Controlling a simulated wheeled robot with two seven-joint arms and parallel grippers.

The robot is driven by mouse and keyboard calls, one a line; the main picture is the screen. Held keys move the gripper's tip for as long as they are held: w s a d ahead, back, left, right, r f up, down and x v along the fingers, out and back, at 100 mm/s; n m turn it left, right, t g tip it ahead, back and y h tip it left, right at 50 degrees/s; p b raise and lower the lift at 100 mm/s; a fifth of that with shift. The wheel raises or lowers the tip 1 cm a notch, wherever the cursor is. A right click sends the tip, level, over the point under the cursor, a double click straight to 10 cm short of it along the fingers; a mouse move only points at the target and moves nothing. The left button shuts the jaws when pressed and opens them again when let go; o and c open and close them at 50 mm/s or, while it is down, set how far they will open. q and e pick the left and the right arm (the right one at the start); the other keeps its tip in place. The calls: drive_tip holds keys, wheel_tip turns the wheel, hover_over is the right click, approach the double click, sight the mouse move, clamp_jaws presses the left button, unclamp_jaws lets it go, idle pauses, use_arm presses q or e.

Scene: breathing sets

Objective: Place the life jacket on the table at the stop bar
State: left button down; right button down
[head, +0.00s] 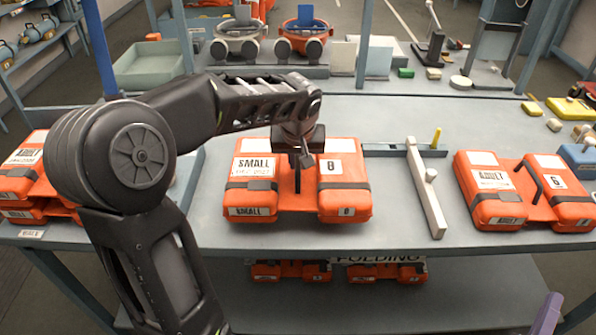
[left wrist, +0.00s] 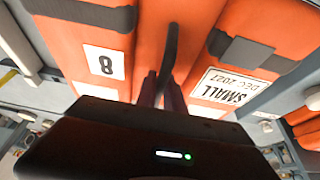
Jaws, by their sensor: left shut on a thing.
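An orange life jacket labelled SMALL (head: 250,172) is at the middle of the table (head: 400,228), label side up and roughly level. My left gripper (head: 298,160) points down over its middle, shut on the black upright strap; the strap (left wrist: 170,50) runs between the fingers in the left wrist view, with the jacket (left wrist: 145,60) around it. I cannot tell whether the jacket touches the table. To its right is a pale bar (head: 426,190), joined near a dark rail (head: 385,150) with a yellow peg. A purple tip of what seems my right gripper (head: 547,315) shows at lower right; its jaws are unclear.
Another orange jacket labelled ADULT (head: 490,185) lies right of the pale bar. More orange jackets (head: 25,170) are stacked at the left, and others (head: 385,272) lie on the lower shelf. Breathing sets (head: 305,35) and a green tray (head: 148,65) stand at the back.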

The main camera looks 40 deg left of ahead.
use_arm(q)
drive_tip(key=shift+f, duration=1.7)
drive_tip(key=shift+f, duration=0.2)
drive_tip(key=c, duration=1.5)
unclamp_jaws()
drive_tip(key=shift+o, duration=0.2)
drive_tip(key=shift+r, duration=0.1)
drive_tip(key=shift+r, duration=0.15)
drive_tip(key=v, duration=1.2)
